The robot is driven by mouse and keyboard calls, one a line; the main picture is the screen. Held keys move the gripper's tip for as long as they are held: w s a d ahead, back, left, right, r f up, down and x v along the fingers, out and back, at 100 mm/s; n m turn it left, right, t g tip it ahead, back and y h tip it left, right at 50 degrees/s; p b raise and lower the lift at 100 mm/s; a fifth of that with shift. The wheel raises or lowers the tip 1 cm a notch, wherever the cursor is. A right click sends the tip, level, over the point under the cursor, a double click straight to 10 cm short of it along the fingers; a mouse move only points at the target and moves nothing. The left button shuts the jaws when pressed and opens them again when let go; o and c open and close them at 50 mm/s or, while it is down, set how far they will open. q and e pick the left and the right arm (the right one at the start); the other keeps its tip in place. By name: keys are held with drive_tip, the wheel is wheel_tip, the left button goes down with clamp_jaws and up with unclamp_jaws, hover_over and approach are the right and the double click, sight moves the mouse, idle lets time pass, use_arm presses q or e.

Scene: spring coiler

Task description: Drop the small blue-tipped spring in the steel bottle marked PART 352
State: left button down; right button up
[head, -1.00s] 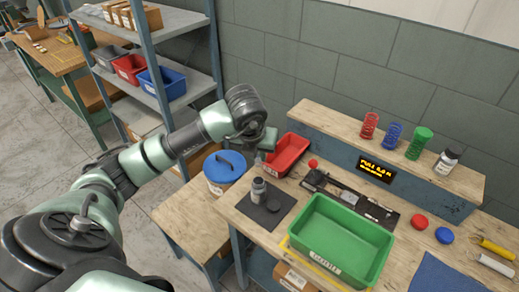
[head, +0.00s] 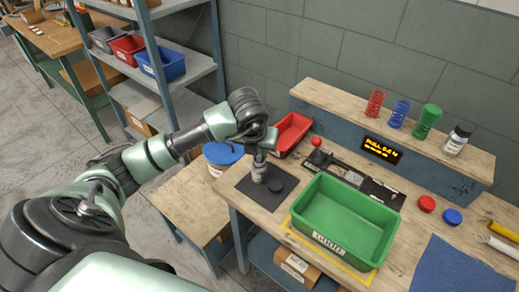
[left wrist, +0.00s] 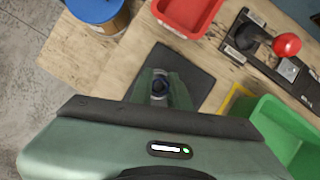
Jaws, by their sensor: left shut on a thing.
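My left gripper (head: 260,154) points down right above the small grey steel bottle (head: 259,173), which stands upright on a dark mat. The bottle's marking cannot be read. My right gripper is not in view.
A red bin (head: 305,122) stands behind, a green bin (head: 385,225) to the right. A blue-lidded tub (head: 213,170) is at left. Large springs (head: 427,120) stand on the shelf.

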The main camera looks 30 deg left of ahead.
use_arm(q)
drive_tip(key=c, duration=1.3)
unclamp_jaws()
drive_tip(key=shift+r, duration=0.1)
wheel_tip(320, 180, up, 7)
drive_tip(key=p, duration=0.3)
drive_tip(key=shift+p, duration=0.4)
